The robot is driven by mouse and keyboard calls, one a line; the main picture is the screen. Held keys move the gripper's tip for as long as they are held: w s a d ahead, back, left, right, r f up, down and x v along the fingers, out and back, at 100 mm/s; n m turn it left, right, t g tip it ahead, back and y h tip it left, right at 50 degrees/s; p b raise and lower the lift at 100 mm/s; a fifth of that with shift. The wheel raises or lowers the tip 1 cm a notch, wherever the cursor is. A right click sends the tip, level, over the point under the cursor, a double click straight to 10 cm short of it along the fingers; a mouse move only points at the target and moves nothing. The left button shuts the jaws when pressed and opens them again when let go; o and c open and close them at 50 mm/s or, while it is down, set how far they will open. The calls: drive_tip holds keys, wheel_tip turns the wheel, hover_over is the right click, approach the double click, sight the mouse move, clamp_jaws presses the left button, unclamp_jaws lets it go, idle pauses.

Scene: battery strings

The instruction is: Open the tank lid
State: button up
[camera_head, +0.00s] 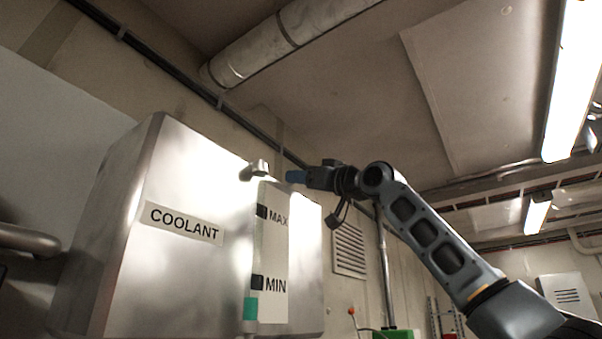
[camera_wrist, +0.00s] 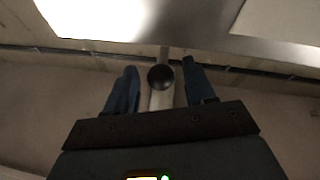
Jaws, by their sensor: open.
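The coolant tank (camera_head: 120,250) is a large brushed-metal box with a COOLANT label, at the left in the head view. A small pale metal fitting (camera_head: 258,168) sits at its top front edge; I cannot make out the lid itself. My gripper (camera_head: 291,176) is just right of this fitting, its blue fingers pointing left. In the wrist view, a round black knob (camera_wrist: 161,77) on a pale bar lies between the two blue fingers of my gripper (camera_wrist: 160,68). The fingers are open, with a gap on each side of the knob. The knob's underside is hidden.
A level strip (camera_head: 273,250) with MAX and MIN marks runs down the tank front. A metal pipe (camera_head: 30,241) meets its left side. A wall vent (camera_head: 349,250) and a thin vertical pipe (camera_head: 386,275) are behind.

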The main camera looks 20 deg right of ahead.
drive_tip(key=shift+w+a+r, duration=0.25)
drive_tip(key=shift+w+a, duration=0.05)
drive_tip(key=shift+w, duration=0.2)
clamp_jaws()
idle(0.3)
